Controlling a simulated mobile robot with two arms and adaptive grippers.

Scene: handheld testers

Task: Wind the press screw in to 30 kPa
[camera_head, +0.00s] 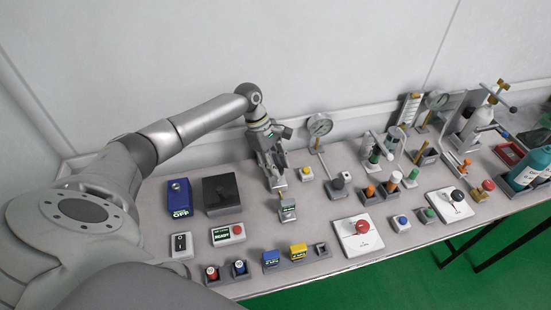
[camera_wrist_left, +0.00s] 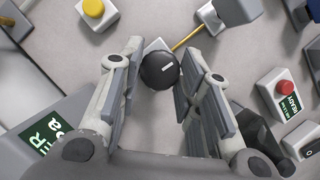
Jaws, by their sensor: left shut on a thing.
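My left gripper (camera_head: 278,180) points down at the table's back middle. In the left wrist view its fingers (camera_wrist_left: 155,72) are shut on a dark round knob with a white line, which I take to be the press screw knob (camera_wrist_left: 160,70). A thin yellow rod (camera_wrist_left: 188,39) runs from beside the knob to a grey block with a green display (camera_head: 287,209). A grey housing with a green screen (camera_wrist_left: 48,135) stands close beside the gripper; its text is cut off and no pressure can be read. My right gripper is not in view.
A black box (camera_head: 221,193) and a blue switch box (camera_head: 180,198) are left. Several small devices line the front edge.

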